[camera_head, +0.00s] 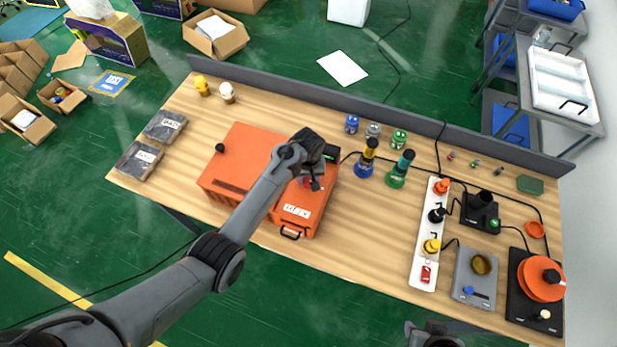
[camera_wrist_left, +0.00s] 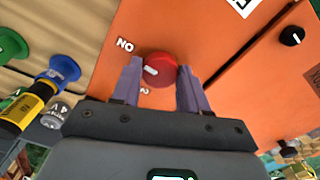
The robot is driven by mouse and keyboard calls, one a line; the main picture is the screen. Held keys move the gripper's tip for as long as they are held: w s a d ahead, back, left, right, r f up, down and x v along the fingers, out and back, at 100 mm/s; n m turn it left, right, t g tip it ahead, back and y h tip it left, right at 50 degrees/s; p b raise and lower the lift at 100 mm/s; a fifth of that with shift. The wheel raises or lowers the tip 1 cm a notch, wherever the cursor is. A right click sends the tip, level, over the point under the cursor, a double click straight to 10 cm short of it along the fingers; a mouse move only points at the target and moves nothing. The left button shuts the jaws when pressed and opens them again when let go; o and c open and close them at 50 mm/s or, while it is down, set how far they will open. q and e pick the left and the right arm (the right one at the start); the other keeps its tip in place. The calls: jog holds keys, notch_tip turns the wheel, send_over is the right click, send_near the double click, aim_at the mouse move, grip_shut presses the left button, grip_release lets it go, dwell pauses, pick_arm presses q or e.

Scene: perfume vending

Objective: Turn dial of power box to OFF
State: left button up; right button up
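The orange power box (camera_head: 245,165) stands on the left half of the wooden table. In the left wrist view its orange face (camera_wrist_left: 120,75) fills the middle. A red round dial (camera_wrist_left: 158,70) with a white pointer mark sits on that face, beside white letters partly covered by my gripper. My left gripper (camera_head: 313,182) is over the box's right part in the head view. In the left wrist view its two fingers (camera_wrist_left: 162,85) stand apart, one on each side of the dial; whether they touch it I cannot tell. My right gripper (camera_head: 433,335) is partly visible at the bottom edge.
Blue (camera_head: 364,165) and green (camera_head: 397,178) bottles stand right of the box. Farther right are a white strip with colored parts (camera_head: 425,262), a grey device (camera_head: 474,283) and an orange disc (camera_head: 541,280). Two dark slabs lie at the left. A black knob (camera_wrist_left: 291,36) shows in the wrist view.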

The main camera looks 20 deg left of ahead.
pick_arm(q)
jog(key=c, duration=0.3)
jog(key=n+p, duration=0.2)
jog(key=shift+r+n, duration=0.15)
jog(key=shift+n, duration=0.15)
jog(key=n+p, duration=0.1)
jog(key=n, duration=0.1)
jog(key=shift+n+p, duration=0.35)
jog(key=shift+n, duration=0.05)
jog(key=n, duration=0.2)
jog(key=shift+d+n+p, duration=0.1)
jog(key=shift+n+p, duration=0.2)
jog(key=shift+p, duration=0.1)
jog(key=n, duration=0.4)
jog(key=shift+n, duration=0.3)
jog(key=n, duration=0.5)
jog(key=shift+b, duration=0.35)
jog(key=shift+n, duration=0.3)
